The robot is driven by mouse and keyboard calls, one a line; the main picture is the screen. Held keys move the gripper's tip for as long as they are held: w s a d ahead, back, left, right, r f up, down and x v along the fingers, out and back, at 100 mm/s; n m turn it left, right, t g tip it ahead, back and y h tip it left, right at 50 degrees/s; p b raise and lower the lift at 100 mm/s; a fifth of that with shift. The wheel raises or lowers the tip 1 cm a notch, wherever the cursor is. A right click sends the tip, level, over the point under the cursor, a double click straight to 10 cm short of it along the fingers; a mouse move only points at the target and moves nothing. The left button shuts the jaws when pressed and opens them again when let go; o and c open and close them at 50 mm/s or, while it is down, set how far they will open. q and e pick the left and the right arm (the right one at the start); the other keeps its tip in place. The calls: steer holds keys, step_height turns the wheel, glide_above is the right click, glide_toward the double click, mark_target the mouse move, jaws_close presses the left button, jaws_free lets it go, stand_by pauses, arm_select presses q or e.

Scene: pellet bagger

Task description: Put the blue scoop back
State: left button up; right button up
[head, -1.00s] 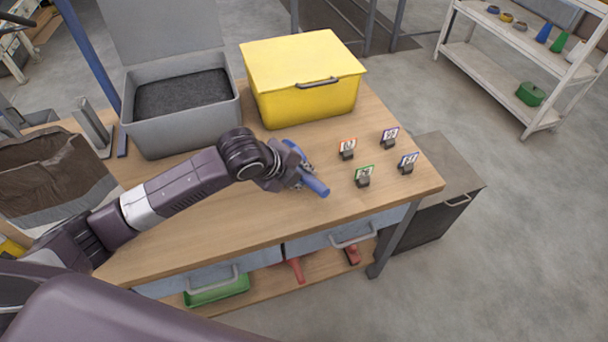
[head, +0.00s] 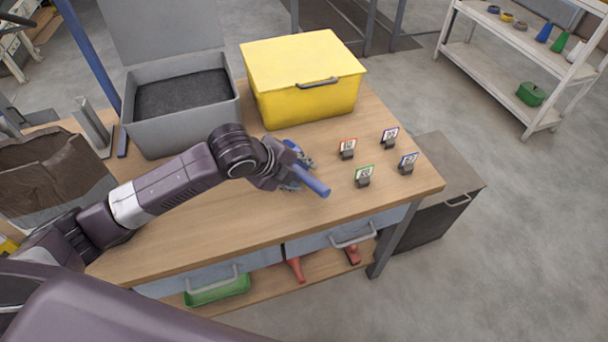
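The blue scoop (head: 313,183) is in my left gripper (head: 292,171), over the right half of the wooden table. Its handle points toward the front right, and its bowl is mostly hidden behind the gripper. The fingers appear closed around the scoop, though the wrist partly covers them. I cannot tell whether the scoop touches the tabletop. My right gripper is not in view.
An open grey bin (head: 183,131) with dark pellets and a closed yellow bin (head: 303,80) stand at the table's back. Several small tag holders (head: 363,180) stand right of the scoop. A brown-lined bag (head: 50,175) is at left. The front tabletop (head: 215,225) is clear.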

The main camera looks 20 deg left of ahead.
arm_select(q)
steer(key=v, duration=0.9)
steer(key=shift+s+r, duration=0.2)
steer(key=shift+r, duration=0.1)
steer(key=shift+a, duration=0.1)
